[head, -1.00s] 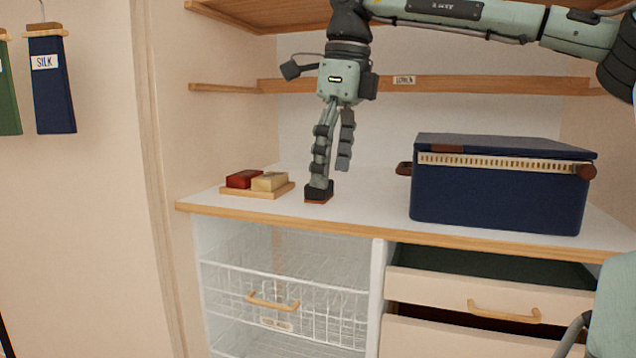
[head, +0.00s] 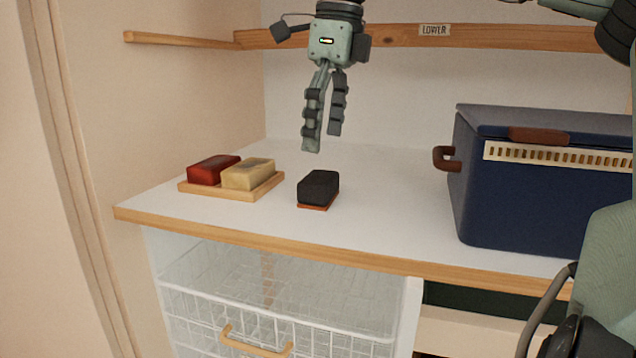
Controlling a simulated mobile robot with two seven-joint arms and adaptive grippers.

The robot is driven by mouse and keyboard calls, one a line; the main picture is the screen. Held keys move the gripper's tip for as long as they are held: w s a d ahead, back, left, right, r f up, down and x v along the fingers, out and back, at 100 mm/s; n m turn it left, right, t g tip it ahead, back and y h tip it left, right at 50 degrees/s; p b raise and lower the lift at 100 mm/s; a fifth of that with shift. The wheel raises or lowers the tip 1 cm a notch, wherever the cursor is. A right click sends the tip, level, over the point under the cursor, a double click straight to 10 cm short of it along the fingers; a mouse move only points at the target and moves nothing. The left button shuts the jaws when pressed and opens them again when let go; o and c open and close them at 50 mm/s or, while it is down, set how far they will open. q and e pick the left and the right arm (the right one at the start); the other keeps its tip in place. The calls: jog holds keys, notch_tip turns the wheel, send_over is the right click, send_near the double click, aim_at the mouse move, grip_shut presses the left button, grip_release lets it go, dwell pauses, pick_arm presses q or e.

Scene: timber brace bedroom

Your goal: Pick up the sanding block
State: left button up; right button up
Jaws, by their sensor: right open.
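The sanding block (head: 318,188) is a small black block with an orange-brown underside. It sits on the white shelf top in the head view, right of the wooden tray. My right gripper (head: 323,142) hangs above it with its fingers pointing down. The gripper is open and empty, and a gap shows between its fingertips and the block. A pale green part of mine stands at the right edge of the view, but no left gripper fingers show.
A wooden tray (head: 190,188) holds a red block (head: 212,170) and a cream block (head: 248,174). A navy case (head: 530,210) with brown handles stands to the right. Below the wood-edged shelf top (head: 400,222) is a white wire basket (head: 290,300). The shelf top between block and case is clear.

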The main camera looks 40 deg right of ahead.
aim_at(319, 176)
jog(key=f, duration=0.4)
jog(key=a+f, duration=0.1)
jog(key=f, duration=0.1)
jog(key=shift+f, duration=0.5)
jog(key=shift+c, duration=0.5)
jog(key=c, duration=1.2)
jog(key=shift+c, duration=0.3)
jog(key=shift+r, duration=0.4)
jog(key=r, duration=0.3)
jog(key=shift+w+a+r, duration=0.15)
jog(key=shift+a+r, duration=0.05)
jog(key=shift+r, duration=0.2)
pick_arm(q)
jog(key=shift+s+a+f, duration=0.1)
jog(key=shift+f, duration=0.1)
pick_arm(e)
jog(key=w+a+r, duration=0.6)
jog(key=a, duration=0.3)
jog(key=shift+w+r, duration=0.25)
jog(key=shift+w, duration=0.05)
